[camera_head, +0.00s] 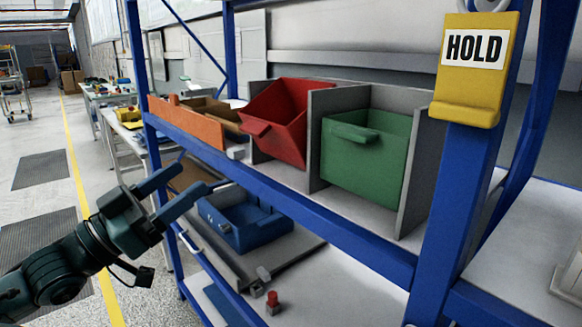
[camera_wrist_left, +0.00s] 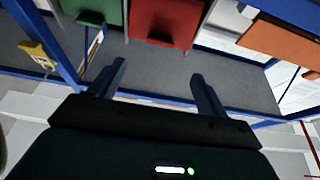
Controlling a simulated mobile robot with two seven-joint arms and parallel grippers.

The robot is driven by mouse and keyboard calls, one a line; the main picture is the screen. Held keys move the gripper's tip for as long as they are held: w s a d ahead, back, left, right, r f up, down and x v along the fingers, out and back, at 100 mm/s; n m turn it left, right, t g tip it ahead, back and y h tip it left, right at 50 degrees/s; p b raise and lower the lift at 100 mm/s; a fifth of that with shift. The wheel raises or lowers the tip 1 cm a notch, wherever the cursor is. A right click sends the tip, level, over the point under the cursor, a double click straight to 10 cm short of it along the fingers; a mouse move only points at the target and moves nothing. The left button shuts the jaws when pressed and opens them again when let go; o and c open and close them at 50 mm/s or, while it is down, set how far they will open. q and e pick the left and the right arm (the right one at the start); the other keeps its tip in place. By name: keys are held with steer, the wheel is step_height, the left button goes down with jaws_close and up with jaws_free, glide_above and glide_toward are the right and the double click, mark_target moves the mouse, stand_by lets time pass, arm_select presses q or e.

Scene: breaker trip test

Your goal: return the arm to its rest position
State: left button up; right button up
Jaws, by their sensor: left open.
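My left arm comes in from the lower left of the head view. Its dark gripper (camera_head: 196,179) is open, with the two fingers apart and nothing between them. The fingers point up and right, beside the front left post of the blue rack (camera_head: 340,232). In the left wrist view the open fingers (camera_wrist_left: 158,72) stand in front of grey surface, below the red bin (camera_wrist_left: 165,22) and the green bin (camera_wrist_left: 97,12). I cannot tell whether a finger touches the rack. My right gripper is in neither view.
A tilted red bin (camera_head: 290,118), a green bin (camera_head: 365,165) and an orange bin (camera_head: 187,125) sit on the upper shelf. A blue bin (camera_head: 240,220) and a red button (camera_head: 273,300) are lower. A yellow HOLD sign (camera_head: 475,85) hangs right. The left aisle is open.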

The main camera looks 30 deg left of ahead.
arm_select(q)
steer(key=s+d+f+n+g+y, duration=0.1)
steer(key=d+f+n+g+y, duration=0.15)
steer(key=f, duration=0.95)
steer(key=s+d+f+n+g+y, duration=0.1)
steer(key=f+y, duration=0.3)
steer(key=f, duration=0.8)
steer(key=s+d+f+g, duration=0.3)
steer(key=d+f, duration=0.6)
steer(key=d, duration=0.2)
steer(key=d+f+m+h, duration=0.1)
steer(key=d+h, duration=0.1)
steer(key=d, duration=0.6)
steer(key=r+g+p, duration=0.1)
steer(key=p, duration=0.4)
steer(key=r+g+p, duration=0.1)
steer(key=p, duration=0.4)
steer(key=a+r+m+g+y+p, duration=0.1)
steer(key=r+p, duration=0.1)
steer(key=p, duration=0.2)
steer(key=shift+s+r+g+p, duration=0.1)
steer(key=shift+s+g+p, duration=0.15)
steer(key=shift+s+p, duration=0.15)
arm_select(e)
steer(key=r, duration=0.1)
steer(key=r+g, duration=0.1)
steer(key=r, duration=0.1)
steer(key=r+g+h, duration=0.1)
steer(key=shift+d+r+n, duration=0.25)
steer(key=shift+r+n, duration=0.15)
